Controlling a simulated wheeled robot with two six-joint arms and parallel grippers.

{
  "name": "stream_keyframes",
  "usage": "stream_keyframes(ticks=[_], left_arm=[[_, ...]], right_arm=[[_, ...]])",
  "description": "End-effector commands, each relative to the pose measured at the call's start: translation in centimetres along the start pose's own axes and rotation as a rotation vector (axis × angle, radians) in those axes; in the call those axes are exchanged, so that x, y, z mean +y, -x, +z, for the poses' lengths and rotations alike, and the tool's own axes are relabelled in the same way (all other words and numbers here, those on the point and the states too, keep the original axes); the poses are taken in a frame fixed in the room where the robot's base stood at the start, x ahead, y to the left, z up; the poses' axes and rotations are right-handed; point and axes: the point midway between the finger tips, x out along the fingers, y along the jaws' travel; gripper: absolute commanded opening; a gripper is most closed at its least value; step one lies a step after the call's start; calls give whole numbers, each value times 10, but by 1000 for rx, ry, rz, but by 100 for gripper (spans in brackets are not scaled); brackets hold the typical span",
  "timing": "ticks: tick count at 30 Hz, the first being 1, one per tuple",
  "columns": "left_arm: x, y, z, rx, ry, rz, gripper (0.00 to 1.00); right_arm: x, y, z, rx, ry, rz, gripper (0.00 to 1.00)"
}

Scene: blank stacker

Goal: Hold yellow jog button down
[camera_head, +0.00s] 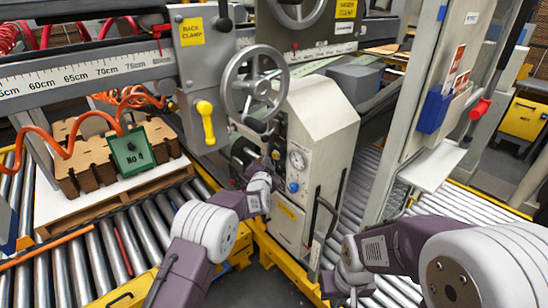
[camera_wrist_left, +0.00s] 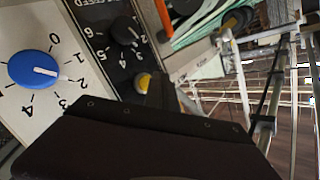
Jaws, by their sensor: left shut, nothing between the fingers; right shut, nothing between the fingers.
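The yellow jog button (camera_wrist_left: 144,83) is on a black control strip (camera_wrist_left: 112,45) in the left wrist view, below a black dial. My left gripper (camera_wrist_left: 158,92) is shut and empty, its dark tip close beside the button; I cannot tell whether it touches or presses it. In the head view my left gripper (camera_head: 276,160) is at the left edge of the machine's panel, and I cannot make out the button there. My right gripper (camera_head: 335,287) is low at the bottom of the head view, away from the panel, shut and empty.
A blue knob (camera_wrist_left: 33,70) is beside the strip; it also shows in the head view (camera_head: 292,187) under a round gauge (camera_head: 298,159). A handwheel (camera_head: 253,87) and a yellow clamp handle (camera_head: 206,122) are above my left gripper. A cardboard stack (camera_head: 88,178) stands at the left.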

Motion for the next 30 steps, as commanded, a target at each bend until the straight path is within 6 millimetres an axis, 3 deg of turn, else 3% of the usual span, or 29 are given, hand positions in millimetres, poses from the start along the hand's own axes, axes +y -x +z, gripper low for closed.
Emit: stream_keyframes(ticks=[30], left_arm=[[7,-10,-7,0,-1,1,0]], right_arm=[[0,12,-1,0,0,0,0]])
